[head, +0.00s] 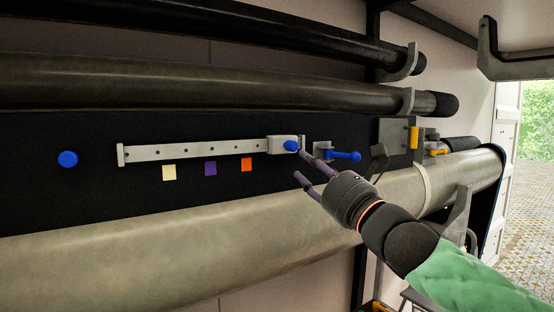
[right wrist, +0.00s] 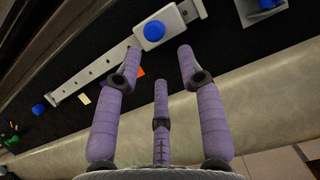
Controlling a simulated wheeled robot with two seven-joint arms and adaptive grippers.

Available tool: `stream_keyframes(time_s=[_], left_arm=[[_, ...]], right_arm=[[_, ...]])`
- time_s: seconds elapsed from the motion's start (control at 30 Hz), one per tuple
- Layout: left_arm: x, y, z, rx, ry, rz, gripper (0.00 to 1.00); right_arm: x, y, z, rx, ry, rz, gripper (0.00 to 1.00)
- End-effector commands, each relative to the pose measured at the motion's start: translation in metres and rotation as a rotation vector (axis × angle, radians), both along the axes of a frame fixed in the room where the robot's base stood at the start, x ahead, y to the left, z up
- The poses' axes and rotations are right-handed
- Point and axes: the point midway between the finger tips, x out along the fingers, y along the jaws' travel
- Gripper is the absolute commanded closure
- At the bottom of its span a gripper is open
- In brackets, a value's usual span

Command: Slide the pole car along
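The pole car (head: 275,145), a pale grey block with a blue knob (head: 291,145), sits near the right end of a pale horizontal track (head: 190,151) on a black panel. My right gripper (head: 300,164) has purple fingers and comes in from the lower right, with its upper fingertip close to the knob. In the right wrist view the fingers (right wrist: 159,52) are spread apart with nothing between them. The car (right wrist: 178,28) lies beyond the fingertips there, its blue knob (right wrist: 154,31) in line with the gap. Whether a finger touches the knob I cannot tell. My left gripper is out of view.
Cream (head: 169,173), purple (head: 210,168) and orange (head: 246,164) squares lie below the track. A round blue knob (head: 68,159) is at the left; a blue-handled latch (head: 343,155) is right of the car. Thick rolled spars (head: 180,235) run above and below the panel.

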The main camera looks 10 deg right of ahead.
Motion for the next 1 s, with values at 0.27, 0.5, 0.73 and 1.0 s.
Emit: stream_keyframes(time_s=[0.27, 0.5, 0.73, 1.0], left_arm=[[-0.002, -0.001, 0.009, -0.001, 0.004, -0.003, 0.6], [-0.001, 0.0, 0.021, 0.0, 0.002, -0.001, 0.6], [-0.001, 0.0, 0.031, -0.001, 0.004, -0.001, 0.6], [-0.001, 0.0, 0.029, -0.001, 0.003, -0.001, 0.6]], right_arm=[[0.022, 0.008, 0.01, 0.002, 0.0, 0.001, 0.61], [0.048, 0.017, 0.021, 0.002, 0.0, 0.0, 0.61], [0.069, 0.025, 0.028, 0.003, 0.0, 0.001, 0.61], [0.068, 0.024, 0.026, 0.003, -0.001, 0.0, 1.0]])
